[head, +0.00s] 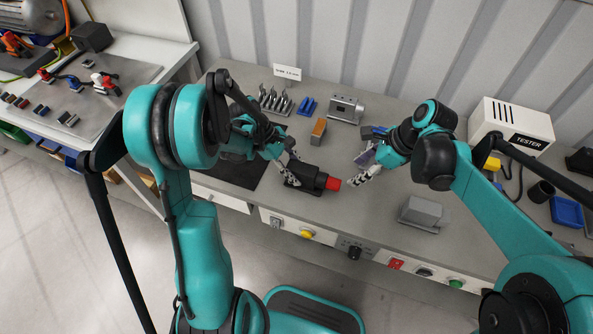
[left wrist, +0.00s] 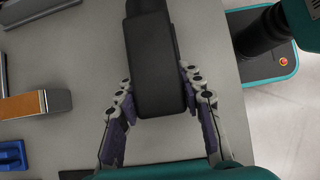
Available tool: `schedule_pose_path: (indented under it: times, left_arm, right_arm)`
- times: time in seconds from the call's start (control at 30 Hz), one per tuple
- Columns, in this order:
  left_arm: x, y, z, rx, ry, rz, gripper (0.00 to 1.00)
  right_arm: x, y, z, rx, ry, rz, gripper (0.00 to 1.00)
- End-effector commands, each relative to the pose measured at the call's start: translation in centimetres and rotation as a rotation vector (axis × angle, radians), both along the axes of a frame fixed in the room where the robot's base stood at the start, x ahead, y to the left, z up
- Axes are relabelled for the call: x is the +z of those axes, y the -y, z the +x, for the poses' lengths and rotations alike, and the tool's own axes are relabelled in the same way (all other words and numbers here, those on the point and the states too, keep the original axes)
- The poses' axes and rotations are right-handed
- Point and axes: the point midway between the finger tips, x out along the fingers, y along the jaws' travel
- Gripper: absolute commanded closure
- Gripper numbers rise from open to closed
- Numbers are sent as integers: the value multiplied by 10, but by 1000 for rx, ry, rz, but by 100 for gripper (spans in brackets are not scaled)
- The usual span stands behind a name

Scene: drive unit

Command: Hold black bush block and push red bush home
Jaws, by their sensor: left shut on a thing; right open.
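The black bush block (head: 304,178) lies on the grey bench near its front edge. The red bush (head: 333,184) sticks out of its right end; how deep it sits I cannot tell. My left gripper (head: 289,174) is shut on the black block at its left end. In the left wrist view the black block (left wrist: 156,70) lies between the two fingers of my left gripper (left wrist: 162,100), and the red bush is not visible. My right gripper (head: 364,169) is open and empty, to the right of the red bush and apart from it.
An orange-and-grey block (head: 318,131), blue parts (head: 307,106) and a grey metal fixture (head: 346,108) stand behind. A grey block (head: 423,212) lies to the right. The white tester (head: 512,124) is at the far right. Buttons line the bench's front edge.

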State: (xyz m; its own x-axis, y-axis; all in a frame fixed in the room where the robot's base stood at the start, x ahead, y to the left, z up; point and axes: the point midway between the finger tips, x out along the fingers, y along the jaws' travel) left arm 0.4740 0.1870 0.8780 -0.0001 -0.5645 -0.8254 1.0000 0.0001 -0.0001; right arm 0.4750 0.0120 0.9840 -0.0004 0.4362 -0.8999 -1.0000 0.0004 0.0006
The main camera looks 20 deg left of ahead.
Motion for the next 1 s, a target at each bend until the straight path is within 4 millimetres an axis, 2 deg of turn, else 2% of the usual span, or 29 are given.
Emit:
schedule_pose_path:
  times: [0.1,0.13,0.2,0.23,0.5,0.63,0.77,1.0]
  left_arm:
    - [0,0,0,0,0,0,95]
    - [0,0,0,0,0,0,60]
    - [0,0,0,0,0,0,42]
    - [0,0,0,0,0,0,38]
    - [0,0,0,0,0,0,38]
    - [7,-5,0,1,0,0,38]
    - [26,-18,0,2,0,0,38]
    - [69,-48,0,3,-1,0,38]
  right_arm:
    - [0,0,0,0,0,0,47]
    - [0,0,0,0,0,0,47]
    - [0,0,0,0,0,0,47]
    - [0,0,0,0,0,0,47]
    - [0,0,0,0,0,0,47]
    - [0,0,0,0,0,0,47]
    - [0,0,0,0,0,0,47]
    - [0,0,0,0,0,0,47]
